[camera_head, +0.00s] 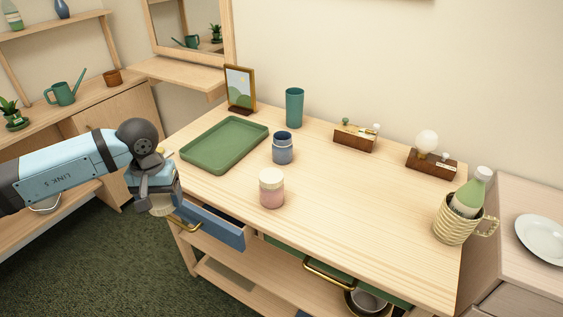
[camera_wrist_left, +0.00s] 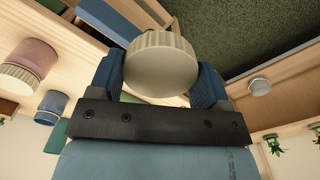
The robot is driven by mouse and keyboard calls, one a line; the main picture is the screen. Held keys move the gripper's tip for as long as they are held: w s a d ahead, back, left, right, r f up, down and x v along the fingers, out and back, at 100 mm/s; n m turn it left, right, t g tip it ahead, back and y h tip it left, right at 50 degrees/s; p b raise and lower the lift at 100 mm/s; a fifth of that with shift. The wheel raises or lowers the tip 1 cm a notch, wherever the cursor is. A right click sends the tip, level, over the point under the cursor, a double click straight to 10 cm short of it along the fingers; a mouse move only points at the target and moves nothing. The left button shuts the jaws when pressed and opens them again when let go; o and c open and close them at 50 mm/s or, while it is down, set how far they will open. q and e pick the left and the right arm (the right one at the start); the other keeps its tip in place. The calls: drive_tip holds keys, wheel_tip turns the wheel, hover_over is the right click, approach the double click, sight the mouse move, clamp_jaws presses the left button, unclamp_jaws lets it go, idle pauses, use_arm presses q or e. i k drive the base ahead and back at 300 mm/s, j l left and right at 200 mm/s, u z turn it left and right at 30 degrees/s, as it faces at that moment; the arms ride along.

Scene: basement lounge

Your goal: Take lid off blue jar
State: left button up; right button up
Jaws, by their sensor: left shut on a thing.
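The blue jar (camera_head: 283,152) stands upright on the wooden table, behind the pink jar, with no lid on its top. It also shows at the left of the left wrist view (camera_wrist_left: 46,112). My left gripper (camera_head: 160,200) is shut on a cream ribbed lid (camera_wrist_left: 160,66). The lid also shows below the gripper in the head view (camera_head: 162,208). The gripper is off the table's left front edge, well apart from the blue jar. The pink jar (camera_head: 271,194) stands upright with a cream lid on. My right gripper is not in view.
A green tray (camera_head: 203,167) lies at the table's left. A blue drawer (camera_head: 216,227) stands open close to my left gripper. A teal cup (camera_head: 294,106), picture frame (camera_head: 240,87) and wooden boxes are at the back. The table's middle right is clear.

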sight(283, 146)
drive_tip(key=i+j+z, duration=0.1)
drive_tip(key=z, duration=0.15)
drive_tip(key=i+j+z, duration=0.1)
drive_tip(key=j+z, duration=0.15)
drive_tip(key=i+l+z, duration=0.1)
drive_tip(key=i+z, duration=0.4)
drive_tip(key=z, duration=0.25)
